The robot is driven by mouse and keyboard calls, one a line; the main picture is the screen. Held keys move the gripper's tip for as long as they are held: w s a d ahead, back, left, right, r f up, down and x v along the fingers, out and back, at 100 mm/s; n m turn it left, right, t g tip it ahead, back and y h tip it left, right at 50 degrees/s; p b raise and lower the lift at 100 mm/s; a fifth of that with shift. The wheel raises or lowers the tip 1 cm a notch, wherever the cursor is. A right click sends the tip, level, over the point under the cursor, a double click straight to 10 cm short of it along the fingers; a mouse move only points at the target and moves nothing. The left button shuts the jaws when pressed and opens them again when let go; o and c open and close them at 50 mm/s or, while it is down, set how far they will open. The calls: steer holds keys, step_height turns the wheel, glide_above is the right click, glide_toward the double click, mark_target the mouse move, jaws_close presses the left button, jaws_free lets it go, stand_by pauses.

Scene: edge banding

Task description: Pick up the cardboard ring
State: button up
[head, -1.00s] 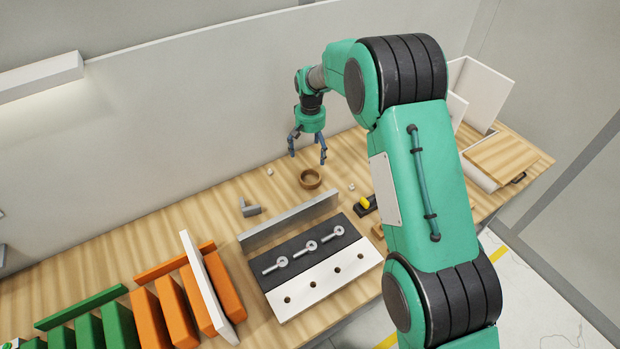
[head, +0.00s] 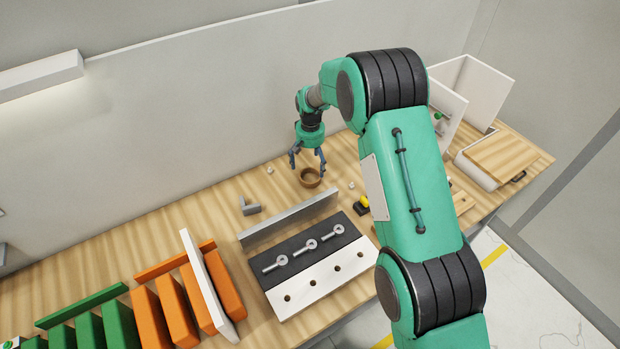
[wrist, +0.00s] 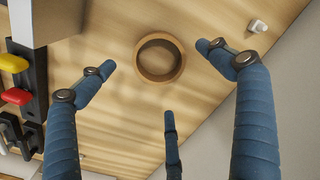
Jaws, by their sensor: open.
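The cardboard ring (head: 310,183) is a brown open ring lying flat on the wooden worktable. It also shows whole in the wrist view (wrist: 136,57), with bare wood inside it. My gripper (head: 308,173) is open, pointing down just above the ring. In the wrist view its blue fingers (wrist: 160,80) are spread wide, and the ring lies beyond the tips, between the left and right ones. Nothing is held. In the head view the fingers come close to the ring, and I cannot tell whether they touch it.
A grey metal rail (head: 290,219) and a rack with several metal eye pieces (head: 311,246) stand in front. A small grey bracket (head: 250,207) lies to the left. A small white piece (wrist: 257,26) lies nearby. Yellow and red clips (wrist: 14,80) are at the wrist view's left.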

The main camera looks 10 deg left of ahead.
mark_target(310, 179)
steer(key=shift+f, duration=0.55)
steer(key=shift+f, duration=0.1)
steer(key=shift+a+f, duration=0.1)
steer(key=shift+f, duration=2.45)
steer(key=c, duration=1)
